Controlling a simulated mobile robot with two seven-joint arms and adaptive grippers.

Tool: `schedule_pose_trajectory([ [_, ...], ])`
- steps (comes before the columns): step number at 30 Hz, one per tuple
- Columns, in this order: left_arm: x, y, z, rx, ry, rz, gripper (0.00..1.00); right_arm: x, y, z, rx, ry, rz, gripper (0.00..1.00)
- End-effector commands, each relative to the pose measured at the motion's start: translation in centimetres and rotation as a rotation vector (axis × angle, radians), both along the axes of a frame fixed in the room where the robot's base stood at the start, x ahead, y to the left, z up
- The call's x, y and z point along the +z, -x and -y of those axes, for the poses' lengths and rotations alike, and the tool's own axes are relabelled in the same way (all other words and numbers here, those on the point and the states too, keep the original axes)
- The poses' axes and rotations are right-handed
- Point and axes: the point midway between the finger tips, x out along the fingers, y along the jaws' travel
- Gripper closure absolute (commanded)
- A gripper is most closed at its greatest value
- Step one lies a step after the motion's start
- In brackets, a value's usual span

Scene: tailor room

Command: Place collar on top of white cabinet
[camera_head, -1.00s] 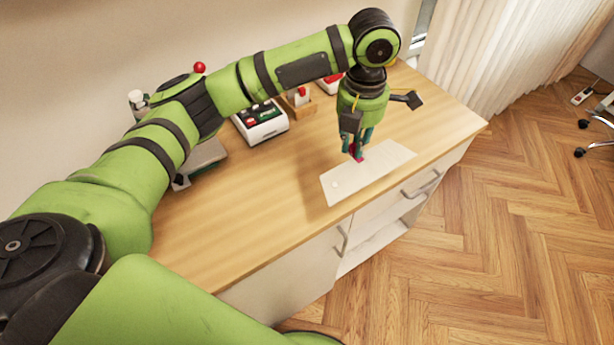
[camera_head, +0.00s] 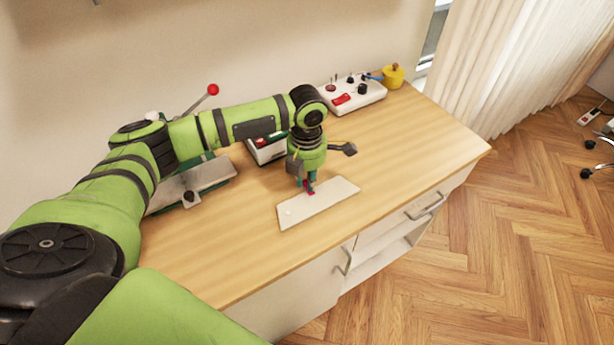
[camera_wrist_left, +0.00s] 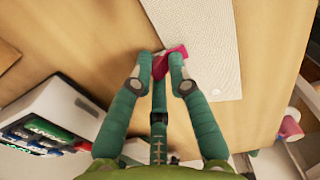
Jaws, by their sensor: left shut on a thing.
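The collar (camera_head: 330,201) is a flat, off-white strip with a small round button near its left end. It is level over the wooden top of the white cabinet (camera_head: 415,160), close to or on the surface; I cannot tell if it touches. My left gripper (camera_head: 308,186) points down at the collar's back edge, shut on a small pink-red tab there. In the left wrist view the fingertips (camera_wrist_left: 161,74) close on this tab, and the collar's woven surface (camera_wrist_left: 200,40) extends beyond them. My right gripper is not in view.
A white box with switches (camera_head: 352,94) and a yellow pot (camera_head: 393,76) stand at the back right. Another white device (camera_head: 266,150) stands behind my gripper. A grey and green machine (camera_head: 205,181) is at the back left. The right part of the top is clear.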

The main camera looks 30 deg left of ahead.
Motion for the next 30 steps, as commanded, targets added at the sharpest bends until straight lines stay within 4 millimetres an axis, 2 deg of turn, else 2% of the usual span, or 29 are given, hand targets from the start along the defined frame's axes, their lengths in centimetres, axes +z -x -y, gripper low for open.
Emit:
schedule_pose_trajectory([
  [12, -0.8, 0.0, 0.1, -0.001, 0.000, 0.001, 0.95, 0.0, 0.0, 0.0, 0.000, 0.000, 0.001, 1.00],
  [13, -0.8, 0.0, 0.1, -0.001, 0.000, 0.001, 0.77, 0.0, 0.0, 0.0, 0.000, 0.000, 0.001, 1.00],
  [14, -0.8, 0.0, 0.1, -0.001, 0.000, 0.001, 0.65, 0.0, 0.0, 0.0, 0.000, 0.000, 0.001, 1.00],
  [15, -0.8, 0.0, 0.1, -0.001, 0.000, 0.001, 0.58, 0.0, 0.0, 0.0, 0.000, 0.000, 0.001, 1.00],
  [25, -0.6, 0.0, 0.1, -0.001, 0.000, 0.002, 0.58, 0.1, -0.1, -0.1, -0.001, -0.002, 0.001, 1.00],
  [30, 1.0, -0.1, 0.1, 0.001, 0.002, 0.005, 0.58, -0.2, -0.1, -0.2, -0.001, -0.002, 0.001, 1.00],
])
